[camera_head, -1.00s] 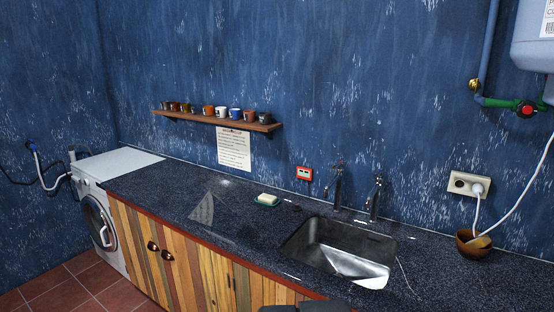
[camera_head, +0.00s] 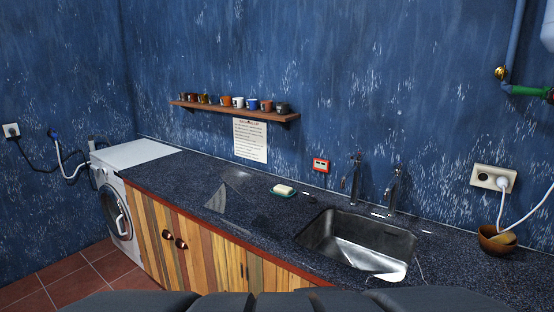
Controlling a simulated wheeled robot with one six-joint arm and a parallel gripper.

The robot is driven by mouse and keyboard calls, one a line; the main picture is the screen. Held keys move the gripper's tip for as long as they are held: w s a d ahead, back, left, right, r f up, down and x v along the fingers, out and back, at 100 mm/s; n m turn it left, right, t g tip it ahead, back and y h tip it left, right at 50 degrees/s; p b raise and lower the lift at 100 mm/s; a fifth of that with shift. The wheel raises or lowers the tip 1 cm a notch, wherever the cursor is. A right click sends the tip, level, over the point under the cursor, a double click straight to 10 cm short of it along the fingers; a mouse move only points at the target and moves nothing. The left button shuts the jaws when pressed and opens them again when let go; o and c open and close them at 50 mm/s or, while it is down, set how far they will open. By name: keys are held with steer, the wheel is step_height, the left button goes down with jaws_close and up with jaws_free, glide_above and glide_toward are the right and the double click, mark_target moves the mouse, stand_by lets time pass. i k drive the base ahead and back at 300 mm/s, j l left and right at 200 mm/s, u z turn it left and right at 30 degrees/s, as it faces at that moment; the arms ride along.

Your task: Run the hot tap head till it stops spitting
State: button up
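Two metal taps stand behind the sink, a left tap (camera_head: 356,180) and a right tap (camera_head: 394,190). Small handles show at their tops, but they are too small to tell which one is hot. No water is visible at either tap. The steel sink (camera_head: 318,232) is set in the dark speckled counter and looks empty. Dark parts of my own body cross the bottom edge of the view. My gripper's fingers cannot be made out.
A soap dish (camera_head: 282,191) sits left of the sink. A wooden bowl (camera_head: 496,240) stands to the right below a wall socket (camera_head: 493,178). A mug shelf (camera_head: 235,111) and a paper notice (camera_head: 250,140) are on the wall. A washing machine (camera_head: 115,205) stands far left.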

mark_target(358, 155)
steer(key=i+u, duration=0.15)
steer(key=z, duration=0.85)
steer(key=l, duration=0.1)
